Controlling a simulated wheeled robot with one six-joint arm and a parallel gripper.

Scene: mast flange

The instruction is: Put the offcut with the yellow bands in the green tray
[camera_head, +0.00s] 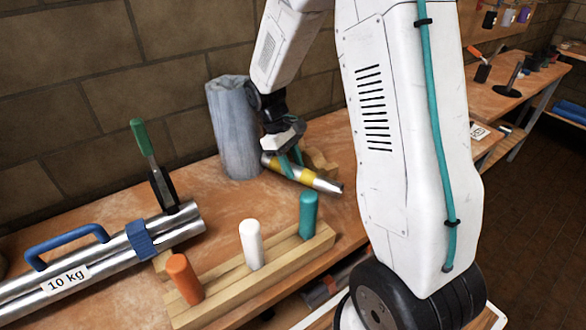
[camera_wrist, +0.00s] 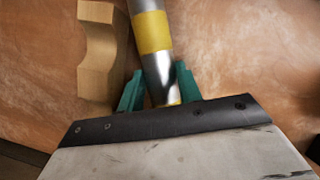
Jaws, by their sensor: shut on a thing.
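The offcut (camera_head: 321,183) is a short silver tube with yellow bands, and it slants down to the right in the head view. In the wrist view the offcut (camera_wrist: 158,72) runs up and away between the teal fingers, with one wide yellow band beyond them and some yellow close to the palm. My gripper (camera_head: 290,163) is shut on it near its left end; the fingers also show in the wrist view (camera_wrist: 159,88). I cannot tell whether the tube touches the bench. No green tray is in view.
A notched wooden block (camera_wrist: 97,50) lies beside the offcut. A grey cylinder (camera_head: 232,125) stands by the wall. A wooden rail (camera_head: 290,254) holds orange, white and teal pegs. Clamped "10 kg" tubes (camera_head: 110,262) lie at left. Another bench (camera_head: 500,90) stands at back right.

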